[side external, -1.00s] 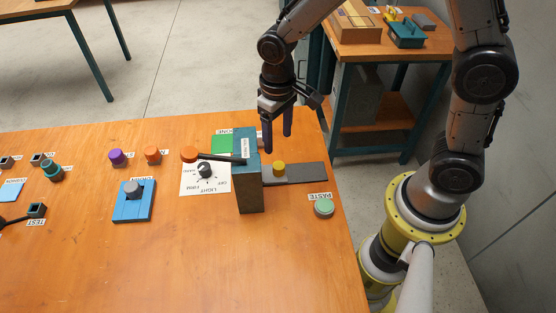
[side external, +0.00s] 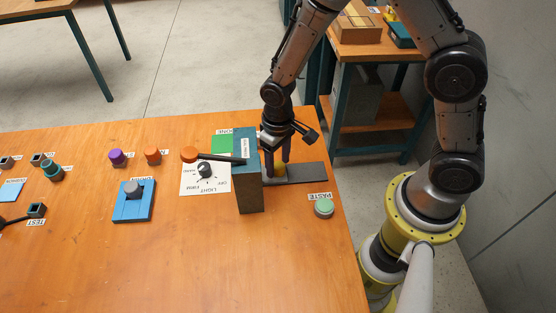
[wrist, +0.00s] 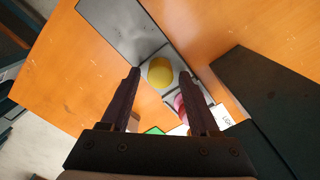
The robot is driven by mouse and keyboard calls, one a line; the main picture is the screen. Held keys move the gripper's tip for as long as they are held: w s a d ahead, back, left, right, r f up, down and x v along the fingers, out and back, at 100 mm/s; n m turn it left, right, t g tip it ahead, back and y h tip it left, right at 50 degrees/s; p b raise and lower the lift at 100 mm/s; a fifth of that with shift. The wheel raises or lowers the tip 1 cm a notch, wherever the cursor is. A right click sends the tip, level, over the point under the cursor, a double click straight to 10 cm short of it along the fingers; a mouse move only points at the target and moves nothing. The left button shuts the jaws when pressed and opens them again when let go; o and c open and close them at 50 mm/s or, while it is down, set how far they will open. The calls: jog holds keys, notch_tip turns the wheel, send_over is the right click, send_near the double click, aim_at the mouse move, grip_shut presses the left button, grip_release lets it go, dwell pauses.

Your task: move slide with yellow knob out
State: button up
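The yellow knob (side external: 281,170) stands on the slide (side external: 308,172), a flat dark grey strip on the table to the right of a tall grey-green block (side external: 249,190). My gripper (side external: 283,172) points down over the knob, with its dark fingers at either side of it. In the wrist view the yellow knob (wrist: 160,72) lies between the two fingertips, with visible gaps on both sides. The fingers are open. The slide (wrist: 120,25) runs away to the upper left in that view. The knob is partly hidden by the fingers in the side view.
A green PASTE button (side external: 324,207) sits in front of the slide. In the wrist view a pink round part (wrist: 180,103) shows near the right finger. Table is clear right of the slide.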

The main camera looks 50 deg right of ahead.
grip_shut()
dwell(1.2)
